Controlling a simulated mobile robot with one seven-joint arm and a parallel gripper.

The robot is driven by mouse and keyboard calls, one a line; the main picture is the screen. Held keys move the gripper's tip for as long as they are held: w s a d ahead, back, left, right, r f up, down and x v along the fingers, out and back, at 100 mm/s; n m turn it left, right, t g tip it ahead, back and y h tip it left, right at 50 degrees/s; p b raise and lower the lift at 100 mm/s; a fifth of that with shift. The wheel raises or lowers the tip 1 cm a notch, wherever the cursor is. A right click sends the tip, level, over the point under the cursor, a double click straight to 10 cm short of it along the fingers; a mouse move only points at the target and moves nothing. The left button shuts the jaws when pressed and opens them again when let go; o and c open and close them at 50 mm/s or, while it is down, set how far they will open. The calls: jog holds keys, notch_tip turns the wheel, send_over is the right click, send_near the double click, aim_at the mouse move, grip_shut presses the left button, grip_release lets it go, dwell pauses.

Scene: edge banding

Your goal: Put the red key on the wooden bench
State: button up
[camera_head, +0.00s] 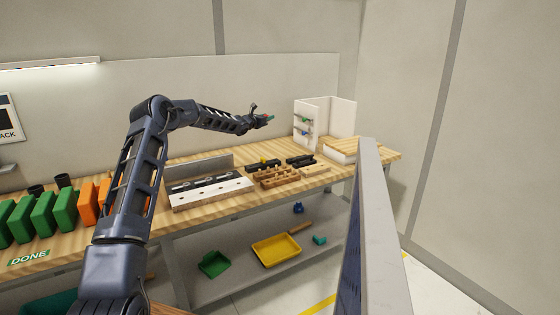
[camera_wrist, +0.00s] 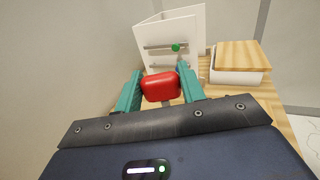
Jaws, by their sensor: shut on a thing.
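The red key (camera_wrist: 160,87) is between the two teal fingers of my gripper (camera_wrist: 160,92) in the wrist view, and the gripper is shut on it. Only its rounded red head shows clearly; the rest is hidden. In the head view my gripper (camera_head: 266,120) is raised above the back part of the wooden bench (camera_head: 222,216), left of the white panel stand, and the key is too small there to make out well. The light wooden bench top also shows at the right of the wrist view (camera_wrist: 277,103).
The white folded panel stand (camera_head: 343,116) bears a green and a blue item on rails. A wood-lidded white box (camera_head: 345,150) stands right of it. Wooden blocks (camera_head: 277,177), black parts and a long white-faced fixture (camera_head: 212,193) occupy the middle. Green and orange bins stand left.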

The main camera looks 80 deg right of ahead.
notch_tip(320, 180, down, 21)
dwell(0.8)
jog(key=shift+f, duration=0.3)
jog(key=o, duration=1)
jog(key=shift+o, duration=0.2)
jog(key=shift+r, duration=0.35)
jog(key=v, duration=1.2)
